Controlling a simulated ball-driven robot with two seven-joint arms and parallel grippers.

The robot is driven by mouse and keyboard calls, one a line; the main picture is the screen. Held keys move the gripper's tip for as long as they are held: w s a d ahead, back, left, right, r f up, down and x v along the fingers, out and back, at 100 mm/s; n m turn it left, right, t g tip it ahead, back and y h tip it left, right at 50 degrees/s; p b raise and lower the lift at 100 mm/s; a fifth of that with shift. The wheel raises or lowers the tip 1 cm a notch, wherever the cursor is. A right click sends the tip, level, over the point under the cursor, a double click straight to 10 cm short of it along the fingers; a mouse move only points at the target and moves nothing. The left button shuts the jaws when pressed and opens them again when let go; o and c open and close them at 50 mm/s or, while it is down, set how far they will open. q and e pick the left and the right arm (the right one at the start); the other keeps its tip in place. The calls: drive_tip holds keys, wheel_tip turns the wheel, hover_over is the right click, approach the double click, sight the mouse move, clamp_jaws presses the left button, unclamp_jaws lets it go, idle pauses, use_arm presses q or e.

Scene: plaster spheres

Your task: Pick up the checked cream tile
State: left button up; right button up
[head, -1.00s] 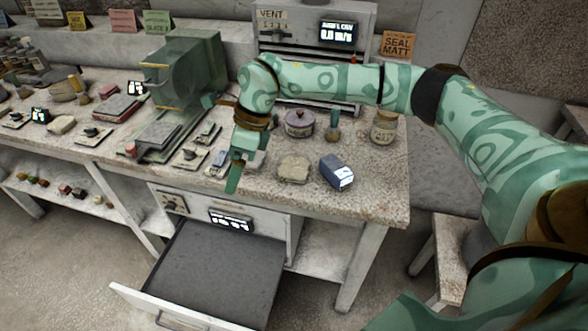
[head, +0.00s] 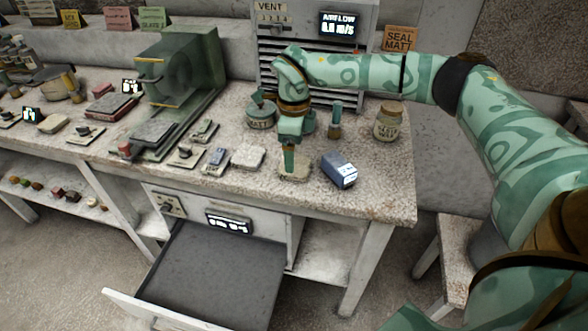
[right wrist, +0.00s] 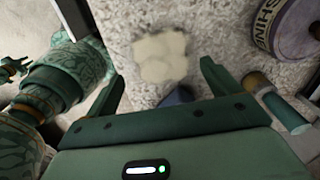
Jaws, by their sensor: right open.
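A pale cream tile (head: 297,177) lies flat on the speckled bench top, partly covered by my right gripper in the head view. It shows whole in the right wrist view (right wrist: 160,57) as a cream piece with an uneven outline and faint patches. My right gripper (head: 289,172) points down over this tile. In the right wrist view its fingers (right wrist: 158,75) are apart, with the tile's near part between and beyond their tips. Nothing is held. Whether the fingertips touch the bench is hard to tell. My left gripper is not clearly in view.
Another pale tile (head: 248,157) lies just left. A blue box (head: 338,169) stands close on the right, with a jar (head: 388,122) behind. A purple pot (right wrist: 285,25) is near the right finger. An open drawer (head: 213,275) juts out below the bench.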

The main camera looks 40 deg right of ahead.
drive_tip(key=f+b, duration=0.2)
drive_tip(key=f, duration=0.3)
drive_tip(key=shift+d, duration=0.2)
drive_tip(key=shift+r, duration=0.1)
drive_tip(key=c, duration=1.2)
